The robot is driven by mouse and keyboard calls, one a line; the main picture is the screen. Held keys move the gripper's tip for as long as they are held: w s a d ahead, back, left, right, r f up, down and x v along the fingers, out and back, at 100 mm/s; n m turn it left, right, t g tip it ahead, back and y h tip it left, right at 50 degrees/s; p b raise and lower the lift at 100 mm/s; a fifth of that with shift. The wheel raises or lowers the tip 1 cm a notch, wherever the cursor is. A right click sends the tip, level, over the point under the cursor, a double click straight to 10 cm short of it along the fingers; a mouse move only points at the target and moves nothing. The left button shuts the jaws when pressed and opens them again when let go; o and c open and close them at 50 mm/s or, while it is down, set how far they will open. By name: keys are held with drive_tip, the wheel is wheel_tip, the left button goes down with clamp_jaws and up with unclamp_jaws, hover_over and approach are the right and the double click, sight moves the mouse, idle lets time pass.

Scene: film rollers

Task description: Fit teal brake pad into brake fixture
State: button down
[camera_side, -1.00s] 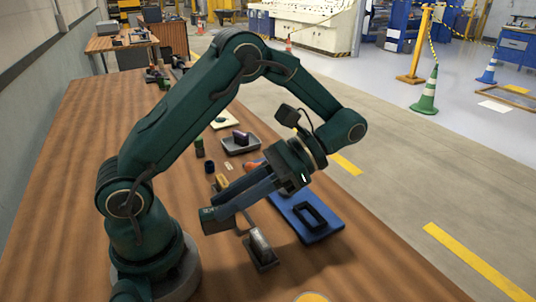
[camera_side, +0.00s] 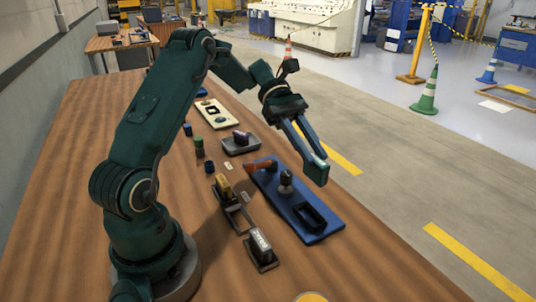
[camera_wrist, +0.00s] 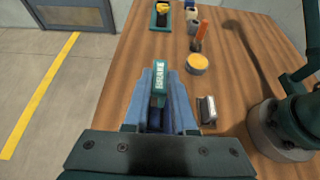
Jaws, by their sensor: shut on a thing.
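My gripper (camera_side: 310,155) is shut on the teal brake pad (camera_wrist: 159,80). In the wrist view the pad stands between the blue fingers, with a white "BRAKE" label facing the camera. In the side view the gripper is raised above the right part of the table, near its edge, with the pad (camera_side: 318,173) at the fingertips. A blue board (camera_side: 321,233) lies below, with a raised black rectangular frame (camera_side: 309,215), a grey knob and an orange-handled part. I cannot tell for sure which piece is the brake fixture.
A block in a dark holder (camera_side: 262,250) stands left of the blue board's near end. A yellow block (camera_side: 223,187) stands behind it. A grey tray (camera_side: 240,146) and a cream board (camera_side: 213,113) lie farther back. Small cylinders stand on the left.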

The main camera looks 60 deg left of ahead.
drive_tip(key=shift+f, duration=5.25)
drive_tip(key=shift+f, duration=0.1)
drive_tip(key=shift+c, duration=1.3)
unclamp_jaws()
drive_tip(key=shift+r, duration=3.5)
